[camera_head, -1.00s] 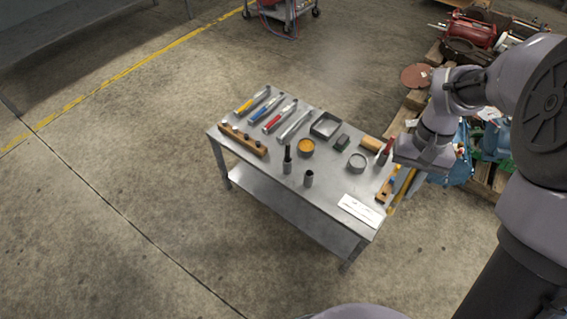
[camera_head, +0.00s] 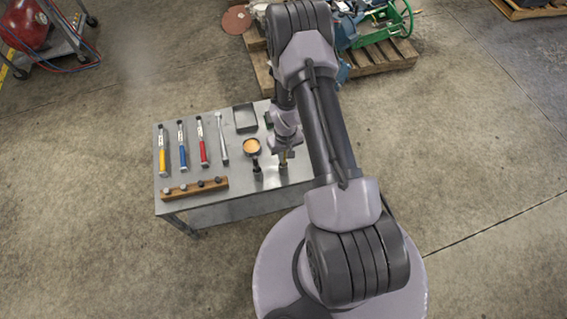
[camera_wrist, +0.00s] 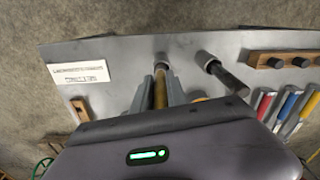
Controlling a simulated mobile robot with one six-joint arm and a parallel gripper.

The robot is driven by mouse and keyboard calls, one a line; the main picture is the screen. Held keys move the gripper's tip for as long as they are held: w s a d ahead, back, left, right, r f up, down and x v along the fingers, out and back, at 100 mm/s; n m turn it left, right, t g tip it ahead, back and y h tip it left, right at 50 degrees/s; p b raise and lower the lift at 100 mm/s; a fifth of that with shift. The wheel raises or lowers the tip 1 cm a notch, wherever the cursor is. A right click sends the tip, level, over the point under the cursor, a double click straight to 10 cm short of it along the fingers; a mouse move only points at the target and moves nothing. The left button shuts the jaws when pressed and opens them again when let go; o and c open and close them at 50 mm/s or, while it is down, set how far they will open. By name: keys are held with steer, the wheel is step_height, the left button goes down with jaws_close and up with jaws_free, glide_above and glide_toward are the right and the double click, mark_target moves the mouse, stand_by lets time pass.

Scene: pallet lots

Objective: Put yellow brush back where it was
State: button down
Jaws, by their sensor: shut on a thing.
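My gripper (camera_wrist: 160,92) is shut on the yellow brush (camera_wrist: 160,90), whose yellow handle shows between the fingers in the wrist view. A small grey cup (camera_wrist: 162,66) stands just past the fingers, in line with the brush. I cannot tell whether the brush's end is inside this cup or above it. In the head view my gripper (camera_head: 284,152) is over the right part of the table, and my arm hides much around it. A second grey cup (camera_wrist: 204,58) beside it holds a black-handled brush (camera_wrist: 226,77), also visible in the head view (camera_head: 257,164).
The metal table (camera_head: 205,202) carries yellow, blue and red-handled tools, a wrench (camera_head: 222,140), a wooden rack (camera_head: 195,188), a square tray (camera_head: 245,118) and an orange-filled round dish (camera_head: 252,146). A white label (camera_wrist: 80,72) lies at the table's edge. A loaded pallet (camera_head: 385,58) stands behind.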

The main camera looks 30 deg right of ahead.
mark_target(284, 163)
step_height(284, 163, down, 4)
steer(key=shift+f+b, duration=0.1)
steer(key=shift+b, duration=0.65)
steer(key=shift+a+r, duration=0.1)
steer(key=shift+r, duration=0.1)
steer(key=shift+f, duration=0.1)
steer(key=c, duration=1.3)
jaws_free()
